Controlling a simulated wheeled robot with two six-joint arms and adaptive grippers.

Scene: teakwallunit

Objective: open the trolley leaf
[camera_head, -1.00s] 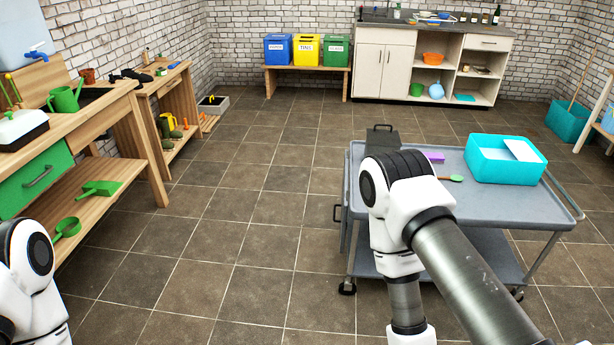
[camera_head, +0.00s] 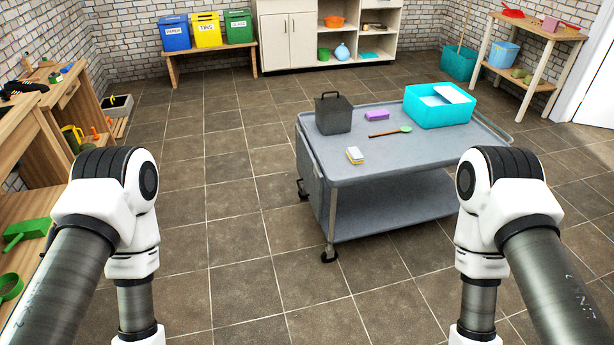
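The grey trolley (camera_head: 380,160) stands right of centre on the tiled floor. A flat grey panel, which looks like its leaf (camera_head: 309,172), hangs down at the trolley's left end, below the top. My two arms come in at the lower left and lower right, apart from the trolley. Both grippers are below the picture's edge.
A wooden bench (camera_head: 40,200) with green tools runs along the left. Blue, yellow and green bins (camera_head: 206,32) stand on a low bench at the back. A white cabinet (camera_head: 287,40) and a wooden shelf (camera_head: 528,50) stand behind. The floor left of the trolley is clear.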

